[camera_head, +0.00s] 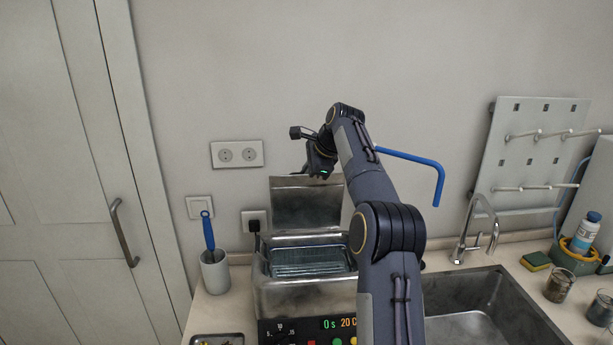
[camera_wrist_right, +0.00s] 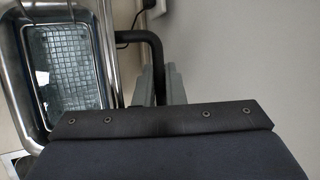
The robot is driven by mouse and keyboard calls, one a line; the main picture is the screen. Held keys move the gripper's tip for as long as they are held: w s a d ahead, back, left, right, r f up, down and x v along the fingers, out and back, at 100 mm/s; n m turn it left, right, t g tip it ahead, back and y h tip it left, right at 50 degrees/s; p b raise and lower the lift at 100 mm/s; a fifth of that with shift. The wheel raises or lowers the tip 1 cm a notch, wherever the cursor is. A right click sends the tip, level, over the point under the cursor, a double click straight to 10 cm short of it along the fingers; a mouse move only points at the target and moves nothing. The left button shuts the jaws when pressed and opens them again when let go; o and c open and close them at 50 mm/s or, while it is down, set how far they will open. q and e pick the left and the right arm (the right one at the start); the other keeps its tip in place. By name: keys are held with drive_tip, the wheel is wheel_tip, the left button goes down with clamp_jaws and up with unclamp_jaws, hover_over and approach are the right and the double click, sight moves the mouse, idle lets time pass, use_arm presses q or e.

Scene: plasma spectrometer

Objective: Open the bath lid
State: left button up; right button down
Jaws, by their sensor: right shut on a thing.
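The steel bath (camera_head: 275,298) stands on the counter with its lid (camera_head: 305,205) raised, nearly upright at the back. The open top shows a wire-mesh basket (camera_head: 300,262) inside. It also shows in the right wrist view (camera_wrist_right: 68,65). My right gripper (camera_head: 318,172) is at the upper edge of the raised lid. In the right wrist view its fingers (camera_wrist_right: 160,85) are shut on the black lid handle (camera_wrist_right: 153,55). The grip itself is partly hidden by the gripper body. My left gripper is not in view.
A cup (camera_head: 214,272) with a blue-handled brush stands left of the bath. The sink (camera_head: 480,310) and tap (camera_head: 468,235) are to the right. A blue bent tube (camera_head: 425,165) shows behind my right arm. A drying rack (camera_head: 525,150) hangs on the wall.

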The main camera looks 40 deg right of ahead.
drive_tip(key=shift+w, duration=0.15)
idle(0.4)
drive_tip(key=c, duration=1.5)
unclamp_jaws()
drive_tip(key=v, duration=0.8)
drive_tip(key=shift+f, duration=0.1)
